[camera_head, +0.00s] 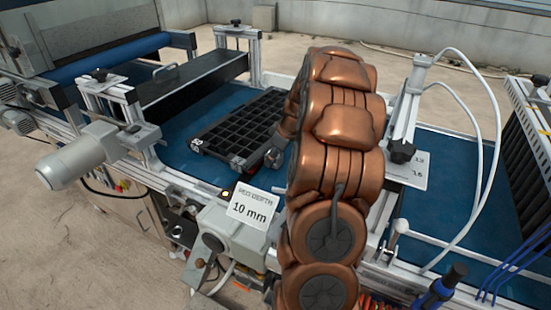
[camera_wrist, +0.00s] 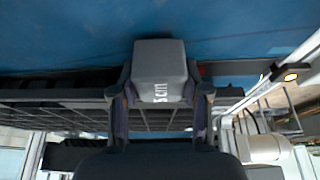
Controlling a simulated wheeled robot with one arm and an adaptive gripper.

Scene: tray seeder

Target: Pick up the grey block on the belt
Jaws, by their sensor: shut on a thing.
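The grey block (camera_wrist: 162,60) shows in the wrist view, with "5 cm" marked on its near face. My gripper (camera_wrist: 161,92) has one finger on each side of the block and is shut on it. The blue belt (camera_wrist: 60,30) fills the top of that view behind the block. I cannot tell whether the block touches the belt or is lifted. In the head view my gripper (camera_head: 276,156) is mostly hidden by my copper-coloured arm, beside the black tray. The block cannot be made out there. The belt (camera_head: 180,155) shows around the tray.
A black cell tray (camera_head: 213,158) lies on the belt left of my arm; it also shows in the wrist view (camera_wrist: 50,96). A sign reading "10 mm" (camera_head: 252,206) stands on the near rail. A motor (camera_head: 75,160) juts out at left. White hoses (camera_head: 485,130) loop at right.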

